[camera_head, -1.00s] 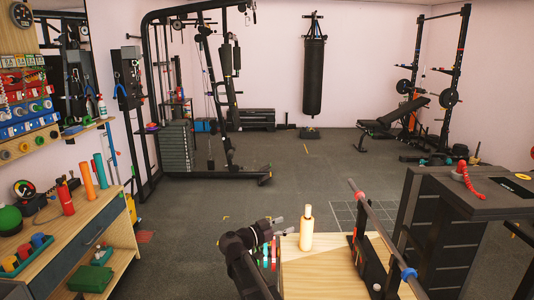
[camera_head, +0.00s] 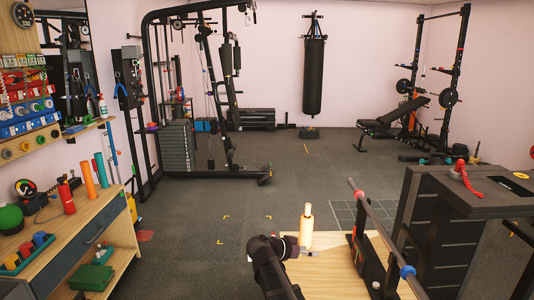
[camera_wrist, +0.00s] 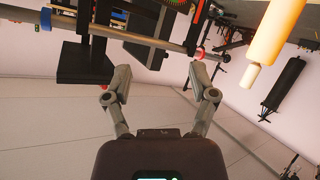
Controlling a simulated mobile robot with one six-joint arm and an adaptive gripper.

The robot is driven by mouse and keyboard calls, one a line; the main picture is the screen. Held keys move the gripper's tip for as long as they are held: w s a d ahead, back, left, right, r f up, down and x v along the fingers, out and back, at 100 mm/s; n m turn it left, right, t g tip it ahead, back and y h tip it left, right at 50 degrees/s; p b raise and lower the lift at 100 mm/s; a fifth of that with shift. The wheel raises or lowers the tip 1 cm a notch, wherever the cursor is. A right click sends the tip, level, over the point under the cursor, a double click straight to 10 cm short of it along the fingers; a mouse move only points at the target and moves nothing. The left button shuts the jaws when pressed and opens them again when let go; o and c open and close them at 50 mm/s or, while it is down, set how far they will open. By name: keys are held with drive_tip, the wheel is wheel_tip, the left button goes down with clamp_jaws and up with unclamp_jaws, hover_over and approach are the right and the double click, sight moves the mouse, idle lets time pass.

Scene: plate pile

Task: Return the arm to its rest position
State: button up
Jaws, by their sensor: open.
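My gripper (camera_head: 312,253) is in front of the cream bottle-shaped roller (camera_head: 307,228), low over the wooden table (camera_head: 325,270). In the wrist view my gripper (camera_wrist: 160,72) has its two grey fingers spread wide with nothing between them. The cream roller (camera_wrist: 275,35) shows at the upper right there, apart from the fingers. My dark arm folds in from the bottom of the head view and covers the table's left edge.
A bar (camera_head: 378,224) with a red and a blue collar lies on a black stand (camera_head: 362,255), right of my gripper. A dark cabinet (camera_head: 450,235) stands further right. A wooden bench (camera_head: 92,235) is at the left. Open floor (camera_head: 210,215) lies between.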

drive_tip(key=s+d+f+n+g+y, duration=0.2)
drive_tip(key=s+f+n+y, duration=0.2)
drive_tip(key=s+f+y, duration=0.3)
drive_tip(key=s+d+f+n+g+y, duration=0.25)
drive_tip(key=s+f+n+y, duration=0.2)
drive_tip(key=s, duration=0.35)
drive_tip(key=s+f+b, duration=0.3)
drive_tip(key=f+b, duration=0.7)
wheel_tip(320, 180, up, 31)
drive_tip(key=p, duration=3)
drive_tip(key=shift+s+a+g, duration=0.2)
drive_tip(key=shift+a+g, duration=0.15)
drive_tip(key=shift+g, duration=0.1)
drive_tip(key=shift+f+n+y, duration=0.1)
drive_tip(key=shift+n+y, duration=0.15)
drive_tip(key=shift+c, duration=0.2)
drive_tip(key=shift+c, duration=1)
